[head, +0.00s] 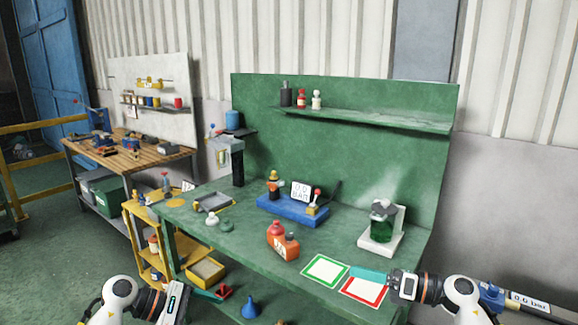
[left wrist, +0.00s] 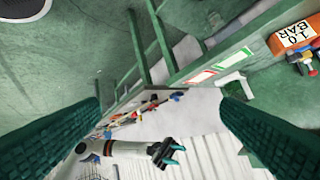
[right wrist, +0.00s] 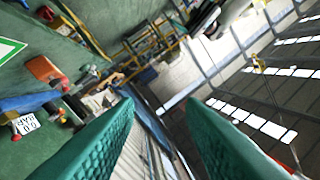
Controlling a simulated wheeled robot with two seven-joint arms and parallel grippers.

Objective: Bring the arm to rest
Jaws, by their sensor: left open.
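My right gripper (head: 370,276) reaches in from the right above the front edge of the green bench, over the red-framed card (head: 364,294). In the right wrist view its green ribbed fingers (right wrist: 160,105) stand apart with nothing between them. My left gripper (head: 205,294) is low at the front left, below the bench top. In the left wrist view its fingers (left wrist: 160,105) are wide apart and empty. My right arm also shows beyond them there.
The green bench holds a green-framed card (head: 325,271), an orange-red bottle (head: 282,242), a blue fixture base (head: 292,209) and a dark green jar (head: 383,222) on a white stand. A yellow shelf cart (head: 140,225) stands left. A blue funnel (head: 249,308) is below the bench top.

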